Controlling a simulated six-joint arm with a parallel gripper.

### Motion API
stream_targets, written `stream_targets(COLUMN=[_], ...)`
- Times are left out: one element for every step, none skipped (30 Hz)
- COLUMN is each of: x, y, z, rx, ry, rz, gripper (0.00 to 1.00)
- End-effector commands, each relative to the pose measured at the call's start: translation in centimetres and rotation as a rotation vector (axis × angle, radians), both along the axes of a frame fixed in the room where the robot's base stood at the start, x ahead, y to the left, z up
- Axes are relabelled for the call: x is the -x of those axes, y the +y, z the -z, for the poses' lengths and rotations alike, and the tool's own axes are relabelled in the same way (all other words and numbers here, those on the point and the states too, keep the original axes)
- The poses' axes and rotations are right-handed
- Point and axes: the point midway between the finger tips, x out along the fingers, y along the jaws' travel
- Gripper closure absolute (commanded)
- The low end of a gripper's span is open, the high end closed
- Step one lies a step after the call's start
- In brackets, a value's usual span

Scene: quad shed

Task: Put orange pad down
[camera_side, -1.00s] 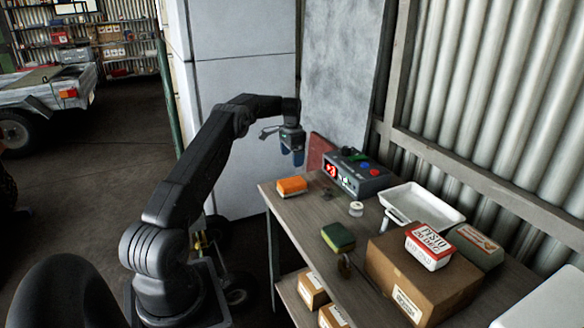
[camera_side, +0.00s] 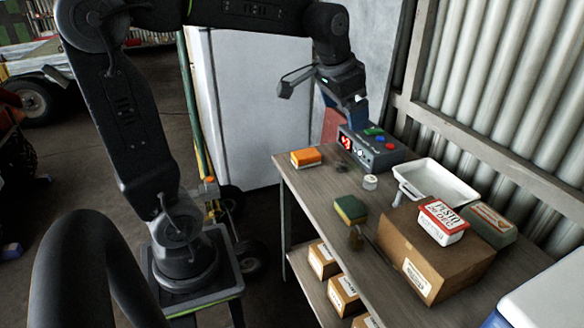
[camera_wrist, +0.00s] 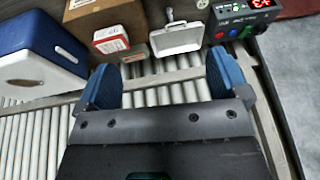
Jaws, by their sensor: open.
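The orange pad (camera_side: 306,157), with a pale layer along its lower side, lies flat on the far left corner of the wooden bench (camera_side: 318,186) in the side view. Nothing touches it. My gripper (camera_side: 357,115) is above and to the right of the pad, near the back of the bench by the control box. In the wrist view the two blue fingers of my gripper (camera_wrist: 166,88) stand wide apart with nothing between them. The pad is not in the wrist view.
The control box (camera_side: 368,150) with a red display stands below my gripper. A green and yellow sponge (camera_side: 350,210), a white roll (camera_side: 370,182), a white tray (camera_side: 461,184) and a cardboard box (camera_side: 402,252) with a tub (camera_side: 442,222) stand on the bench. A corrugated wall (camera_side: 500,80) closes the right side.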

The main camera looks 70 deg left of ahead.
Motion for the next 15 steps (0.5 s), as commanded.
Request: stream_targets(x=[2.4, 3.7, 5.4, 6.6, 7.7, 9.1, 10.1, 10.9, 11.9, 12.6, 13.1, 13.7, 14.1, 14.3, 14.6], y=[-2.1, -3.1, -4.3, -5.0, -5.7, -6.6, -7.1, -7.5, -8.0, -8.3, -8.5, -8.7, -8.9, -9.0, -9.1], z=[0.0, 0.1, 0.4, 0.8, 1.1, 1.6, 2.1, 2.5, 3.0, 3.4, 3.7, 4.1, 4.3, 4.5, 4.7], rx=[0.005, 0.01, 0.018, 0.024, 0.031, 0.04, 0.046, 0.052, 0.06, 0.065, 0.07, 0.075, 0.078, 0.081, 0.083], ry=[-0.028, -0.044, -0.063, -0.075, -0.089, -0.104, -0.114, -0.125, -0.135, -0.143, -0.148, -0.154, -0.159, -0.161, -0.164], rz=[0.011, 0.013, 0.015, 0.016, 0.016, 0.019, 0.02, 0.02, 0.022, 0.021, 0.022, 0.023, 0.022, 0.022, 0.022], gripper=[0.07, 0.07, 0.07, 0.07, 0.07, 0.07, 0.07, 0.07, 0.07, 0.07, 0.07, 0.07, 0.07, 0.07, 0.07])
